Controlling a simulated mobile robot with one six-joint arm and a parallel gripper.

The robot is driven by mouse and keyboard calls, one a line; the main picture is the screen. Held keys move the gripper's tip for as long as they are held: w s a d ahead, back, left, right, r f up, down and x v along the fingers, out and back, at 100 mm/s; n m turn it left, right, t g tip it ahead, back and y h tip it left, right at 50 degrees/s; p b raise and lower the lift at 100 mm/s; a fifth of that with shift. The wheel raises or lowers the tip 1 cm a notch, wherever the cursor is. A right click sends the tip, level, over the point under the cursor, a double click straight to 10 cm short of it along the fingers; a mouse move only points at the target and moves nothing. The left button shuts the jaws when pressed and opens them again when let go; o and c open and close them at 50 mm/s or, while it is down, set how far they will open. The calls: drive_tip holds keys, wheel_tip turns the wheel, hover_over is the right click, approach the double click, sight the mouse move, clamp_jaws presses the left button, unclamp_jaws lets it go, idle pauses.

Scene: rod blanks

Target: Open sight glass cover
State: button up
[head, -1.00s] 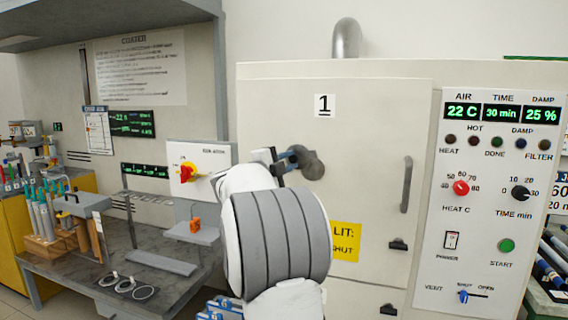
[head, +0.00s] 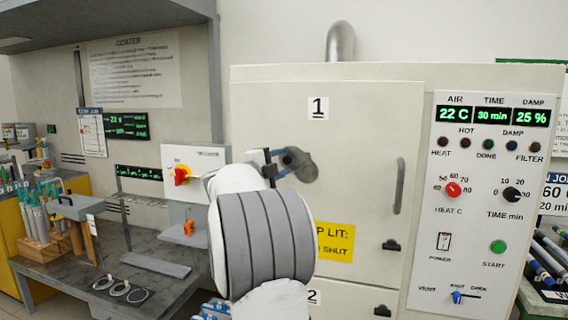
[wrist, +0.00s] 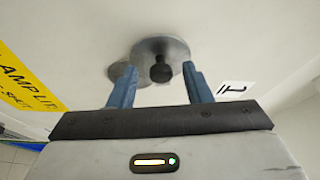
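The sight glass cover (head: 297,154) is a grey disc with a dark knob on the cream oven door (head: 375,140). In the wrist view the cover (wrist: 150,47) stands out in front of a second grey round plate (wrist: 122,73), overlapping only part of it. In the head view that plate (head: 309,174) shows at the cover's lower right. My gripper (head: 268,163) is just left of the cover in the head view. In the wrist view my gripper (wrist: 159,82) is open, with a finger on each side of the black knob (wrist: 161,73) and gaps to both.
A yellow lamp label (head: 336,243) is below the cover. A vertical door handle (head: 399,186) and the control panel (head: 470,200) are to the right. A red-and-yellow rotary switch (head: 181,176) and a tool bench (head: 75,262) are to the left.

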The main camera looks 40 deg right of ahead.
drive_tip(key=s+a, duration=0.1)
drive_tip(key=a, duration=0.6)
drive_tip(key=shift+a+f, duration=0.3)
drive_tip(key=shift+a, duration=0.1)
